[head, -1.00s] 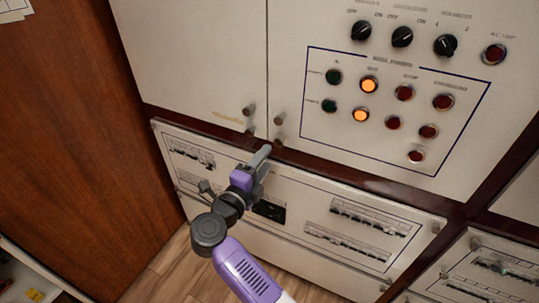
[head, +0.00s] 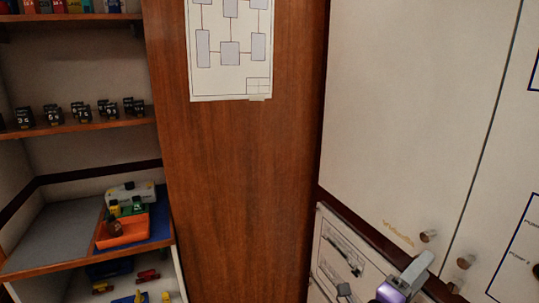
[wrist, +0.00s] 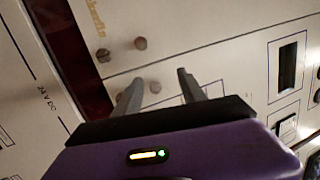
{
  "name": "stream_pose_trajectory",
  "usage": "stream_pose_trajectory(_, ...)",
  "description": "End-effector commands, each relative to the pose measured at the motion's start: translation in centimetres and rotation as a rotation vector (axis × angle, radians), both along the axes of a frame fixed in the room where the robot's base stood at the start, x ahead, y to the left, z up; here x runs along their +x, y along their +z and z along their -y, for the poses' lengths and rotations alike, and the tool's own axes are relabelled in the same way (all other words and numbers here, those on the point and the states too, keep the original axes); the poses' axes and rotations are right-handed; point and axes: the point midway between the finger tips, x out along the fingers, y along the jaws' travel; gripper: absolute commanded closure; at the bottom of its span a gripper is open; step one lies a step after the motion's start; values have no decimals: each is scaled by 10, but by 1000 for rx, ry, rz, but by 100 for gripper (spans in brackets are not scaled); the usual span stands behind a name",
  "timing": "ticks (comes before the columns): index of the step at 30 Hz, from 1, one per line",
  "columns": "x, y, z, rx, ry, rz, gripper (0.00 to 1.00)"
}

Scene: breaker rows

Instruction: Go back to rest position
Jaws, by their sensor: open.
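My gripper (head: 416,268) shows at the lower right edge of the head view, in front of the pale cabinet (head: 400,120), near its lower panel. Only a grey finger and part of the purple body are visible there; the rest of the arm is out of view. In the wrist view, my gripper (wrist: 158,88) has two grey fingers spread apart with nothing between them. Small round knobs (wrist: 140,43) on the pale cabinet front lie beyond the fingertips. I cannot tell the exact gap to the surface.
A brown wooden panel (head: 245,190) with a paper diagram (head: 229,80) stands in the middle. Shelves on the left hold black number tags (head: 80,112) and an orange tray (head: 122,230). The lower breaker panel (head: 325,270) is beside my gripper.

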Motion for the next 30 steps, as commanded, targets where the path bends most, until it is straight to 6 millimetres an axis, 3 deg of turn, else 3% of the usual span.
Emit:
stream_pose_trajectory(3,-14,27,-16,-181,81,8,52)
stream_pose_trajectory(6,-29,41,-30,-327,141,-11,52)
stream_pose_trajectory(11,-62,46,-59,-567,241,-87,52)
stream_pose_trajectory(16,-106,30,-93,-809,354,-228,52)
stream_pose_trajectory(21,-153,3,-119,-1000,455,-400,52)
stream_pose_trajectory(30,-244,-47,-144,-1223,609,-733,52)
